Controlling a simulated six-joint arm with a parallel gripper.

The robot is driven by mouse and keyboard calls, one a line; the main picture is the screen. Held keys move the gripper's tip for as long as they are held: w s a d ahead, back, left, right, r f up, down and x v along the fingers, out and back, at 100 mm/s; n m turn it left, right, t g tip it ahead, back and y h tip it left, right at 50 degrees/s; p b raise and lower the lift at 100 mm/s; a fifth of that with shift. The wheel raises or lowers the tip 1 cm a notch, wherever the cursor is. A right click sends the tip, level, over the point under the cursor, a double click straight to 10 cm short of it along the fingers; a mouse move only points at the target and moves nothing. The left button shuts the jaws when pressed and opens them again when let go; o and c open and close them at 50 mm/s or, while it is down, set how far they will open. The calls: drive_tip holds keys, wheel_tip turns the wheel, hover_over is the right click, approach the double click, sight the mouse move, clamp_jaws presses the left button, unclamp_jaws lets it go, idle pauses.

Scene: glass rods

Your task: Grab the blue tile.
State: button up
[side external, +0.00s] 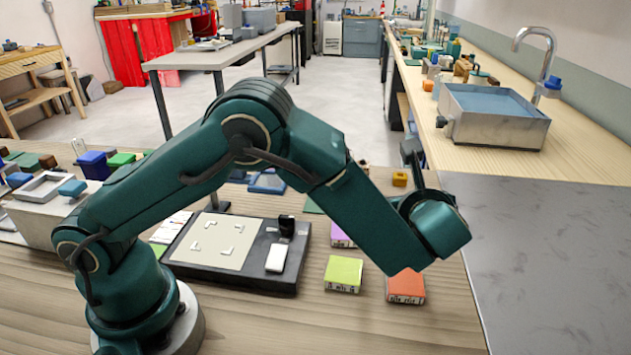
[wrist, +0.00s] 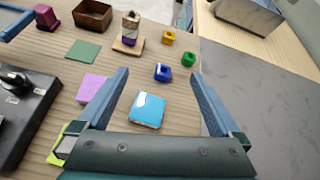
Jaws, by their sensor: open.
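The blue tile (wrist: 147,110) is a light-blue square slab lying flat on the wooden table in the wrist view. My gripper (wrist: 160,74) is open and empty, with its two blue-grey fingers spread on either side of the tile in that picture. The tile appears nearer the left finger than the right. I cannot tell how high the fingers are above it. In the side view the tile does not show; my arm probably hides it.
A purple tile (wrist: 93,88) lies left of the blue tile. Small blue (wrist: 162,74), green (wrist: 188,59) and yellow (wrist: 168,38) blocks stand beyond it. The side view shows a yellow-green tile (side external: 343,274), an orange tile (side external: 405,287) and a dark tray (side external: 240,277).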

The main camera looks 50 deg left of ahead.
drive_tip(key=s+d+f, duration=0.1)
drive_tip(key=f, duration=0.1)
drive_tip(key=s+d+f+m, duration=0.1)
drive_tip(key=f, duration=0.2)
drive_tip(key=s+d+f+m, duration=0.1)
drive_tip(key=f, duration=0.1)
drive_tip(key=shift+d+f, duration=0.15)
drive_tip(key=shift+f, duration=0.15)
drive_tip(key=shift+x, duration=2.4)
drive_tip(key=shift+w, duration=0.1)
drive_tip(key=shift+c, duration=0.3)
drive_tip(key=c, duration=1.4)
drive_tip(key=shift+r, duration=0.1)
